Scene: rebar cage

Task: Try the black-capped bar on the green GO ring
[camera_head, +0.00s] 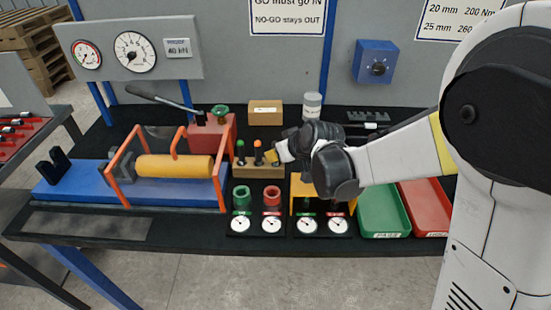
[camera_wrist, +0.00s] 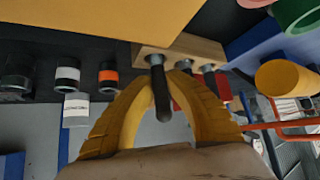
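In the head view the green ring (camera_head: 241,197) stands on the bench in front of the wooden bar block (camera_head: 258,171). A red ring (camera_head: 271,196) is to its right. Bars with green and orange bands stand in the block. My gripper (camera_head: 282,153) is at the block's right end, which it partly hides. In the wrist view a dark bar (camera_wrist: 161,95) stands out from the wooden block (camera_wrist: 207,47), between my gripper's yellow fingertips (camera_wrist: 164,77). Whether they press on it is unclear. I take it for the black-capped bar. The green ring also shows at the wrist view's top right (camera_wrist: 298,12).
Dial gauges (camera_head: 271,225) sit in front of the rings, and a yellow stand (camera_head: 297,190) is close to their right. Green (camera_head: 383,213) and red (camera_head: 424,205) trays lie farther right. The orange-framed press (camera_head: 122,175) stands left of the rings.

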